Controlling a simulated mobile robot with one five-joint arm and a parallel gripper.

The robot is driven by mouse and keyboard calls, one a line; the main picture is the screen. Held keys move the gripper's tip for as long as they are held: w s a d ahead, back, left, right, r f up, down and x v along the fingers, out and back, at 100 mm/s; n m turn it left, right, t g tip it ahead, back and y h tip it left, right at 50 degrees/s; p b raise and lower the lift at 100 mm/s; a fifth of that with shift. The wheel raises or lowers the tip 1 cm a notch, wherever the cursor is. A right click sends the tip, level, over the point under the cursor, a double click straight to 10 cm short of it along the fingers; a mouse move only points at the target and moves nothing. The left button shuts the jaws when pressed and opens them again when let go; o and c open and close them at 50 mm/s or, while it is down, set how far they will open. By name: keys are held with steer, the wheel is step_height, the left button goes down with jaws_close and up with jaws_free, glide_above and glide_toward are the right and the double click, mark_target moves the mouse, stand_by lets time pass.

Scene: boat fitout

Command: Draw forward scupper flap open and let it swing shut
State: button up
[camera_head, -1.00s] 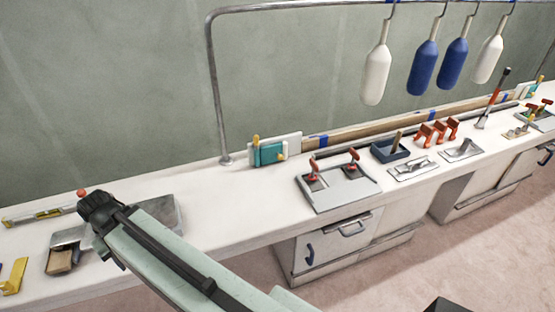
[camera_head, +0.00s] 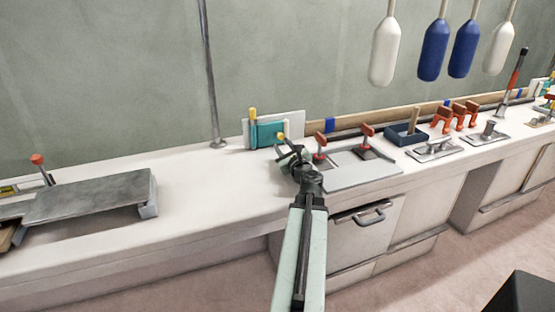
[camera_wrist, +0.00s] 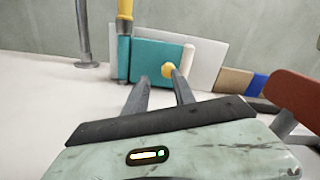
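A teal scupper flap (camera_head: 264,133) stands upright against a white plate (camera_head: 297,122) at the back of the white deck. A yellow-topped hinge post (camera_head: 253,116) is at its left edge and a yellow knob (camera_head: 281,137) near its right side. The flap looks closed against the plate. My gripper (camera_head: 288,152) is just in front of the knob, its fingers apart and empty. In the wrist view the teal flap (camera_wrist: 148,58) is straight ahead, and the yellow knob (camera_wrist: 169,70) shows beyond and between the fingertips (camera_wrist: 160,84). I cannot tell if they touch it.
A metal railing post (camera_head: 212,80) stands left of the flap. Red-handled levers on a grey panel (camera_head: 365,173) are close on the right. A grey metal bench (camera_head: 85,195) is at left. Blue and white fenders (camera_head: 434,50) hang at upper right. A similar flap (camera_head: 540,87) shows far right.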

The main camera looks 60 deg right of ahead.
mark_target(281, 139)
steer(key=shift+s+d+f, duration=0.25)
steer(key=shift+s+d, duration=0.25)
steer(key=shift+s, duration=0.3)
steer(key=x, duration=0.8)
jaws_close()
steer(key=shift+a, duration=0.1)
stand_by(0.5)
